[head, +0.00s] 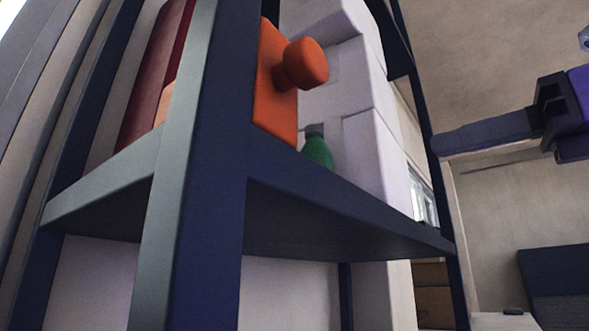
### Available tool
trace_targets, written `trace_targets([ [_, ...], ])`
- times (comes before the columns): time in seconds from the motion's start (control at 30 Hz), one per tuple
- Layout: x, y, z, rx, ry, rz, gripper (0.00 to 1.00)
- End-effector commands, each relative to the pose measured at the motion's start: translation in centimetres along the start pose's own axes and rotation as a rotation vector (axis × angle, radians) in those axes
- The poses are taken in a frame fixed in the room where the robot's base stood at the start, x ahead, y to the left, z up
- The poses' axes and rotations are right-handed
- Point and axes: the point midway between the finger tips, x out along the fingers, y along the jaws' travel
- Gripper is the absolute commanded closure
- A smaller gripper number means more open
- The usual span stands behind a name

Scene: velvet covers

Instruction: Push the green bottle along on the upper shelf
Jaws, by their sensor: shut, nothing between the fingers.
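The green bottle (317,151) with a dark cap stands upright on the upper shelf (330,205). Its base is hidden behind the shelf's front edge. My gripper (440,144) is at the right of the head view, its long fingers pointing left. It is shut and holds nothing. It is to the right of the bottle and apart from it, with its tip near the shelf's right post in the picture.
An orange container with a round cap (306,63) is just left of the bottle. White boxes (378,160) are stacked behind and right of it. A dark blue post (212,180) rises at the shelf's near corner. A dark red object (150,85) is further left.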

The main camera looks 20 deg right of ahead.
Motion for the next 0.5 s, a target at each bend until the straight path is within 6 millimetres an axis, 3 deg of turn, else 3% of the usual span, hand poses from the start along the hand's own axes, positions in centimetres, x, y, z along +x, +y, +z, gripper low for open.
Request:
trace_targets([
  [0.27, 0.6, -0.2, -0.8, 0.15, 0.034, -0.012, 1.0],
  [0.5, 4.2, -0.1, -0.6, 0.149, 0.034, -0.006, 1.0],
])
